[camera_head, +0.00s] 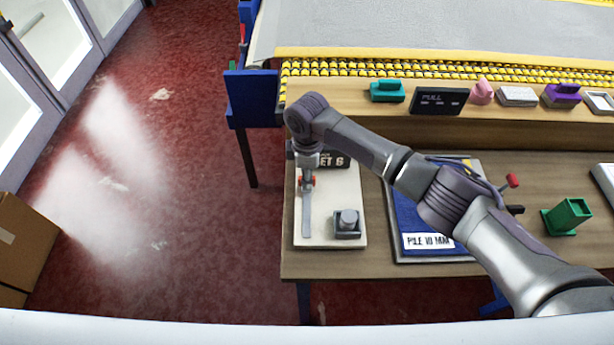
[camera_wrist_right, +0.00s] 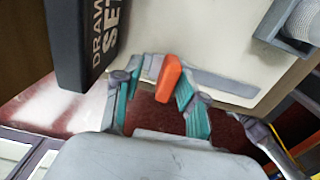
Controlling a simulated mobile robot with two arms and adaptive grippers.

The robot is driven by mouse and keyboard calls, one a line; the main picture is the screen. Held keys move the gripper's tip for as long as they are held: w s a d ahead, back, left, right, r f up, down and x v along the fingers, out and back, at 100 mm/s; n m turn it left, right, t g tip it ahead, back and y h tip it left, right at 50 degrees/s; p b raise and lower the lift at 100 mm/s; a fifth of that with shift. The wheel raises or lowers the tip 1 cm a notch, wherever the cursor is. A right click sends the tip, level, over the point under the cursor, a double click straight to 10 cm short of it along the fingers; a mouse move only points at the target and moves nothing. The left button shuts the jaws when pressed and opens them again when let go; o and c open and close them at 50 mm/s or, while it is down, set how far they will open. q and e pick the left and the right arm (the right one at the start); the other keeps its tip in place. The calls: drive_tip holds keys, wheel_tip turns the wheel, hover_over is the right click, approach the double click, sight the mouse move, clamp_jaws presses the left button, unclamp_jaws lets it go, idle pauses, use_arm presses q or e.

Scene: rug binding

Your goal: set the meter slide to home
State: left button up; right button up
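The meter slide is a pale plate (camera_head: 330,215) with a long grey track (camera_head: 307,222) and an orange-red slide tab (camera_head: 307,182) near the track's far end. A black sign (camera_head: 332,161), reading "...ET 6" in the head view, stands behind it, partly hidden by my arm. My right gripper (camera_head: 307,172) points down over the tab. In the right wrist view its teal-padded fingers (camera_wrist_right: 155,103) are spread, with the orange tab (camera_wrist_right: 168,78) between them, nearer the right-hand finger. Contact cannot be told. My left gripper is not in view.
A grey knob block (camera_head: 347,224) sits on the plate's right side. A blue "PILE 10 MM" board (camera_head: 410,220) and a green holder (camera_head: 567,216) are to the right. A shelf behind carries a black "PULL" display (camera_head: 438,101) and several small items. Red floor lies left.

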drive_tip(key=shift+s, duration=0.1)
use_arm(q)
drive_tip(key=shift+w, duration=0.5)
use_arm(e)
wheel_tip(320, 180, up, 12)
drive_tip(key=shift+f, duration=0.15)
idle(0.4)
